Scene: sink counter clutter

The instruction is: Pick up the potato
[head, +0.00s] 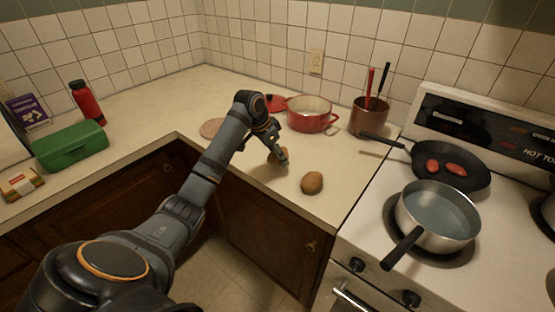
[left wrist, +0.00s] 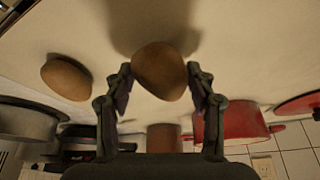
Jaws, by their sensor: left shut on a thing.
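My left gripper (head: 280,156) is over the counter near its front edge, shut on a brown potato (left wrist: 160,71). In the left wrist view, the two fingers (left wrist: 160,86) press on it from both sides. In the head view this potato is mostly hidden by the gripper. I cannot tell whether it touches the counter or is just above it. A second brown potato (head: 312,182) lies on the counter to the right of the gripper. It also shows in the left wrist view (left wrist: 66,77), apart from the fingers. My right gripper is not in view.
A red pot (head: 312,117) and a brown utensil pot (head: 368,119) stand behind the gripper. The stove at right holds a skillet (head: 480,179) and a saucepan (head: 437,237). A green box (head: 70,149) is far left.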

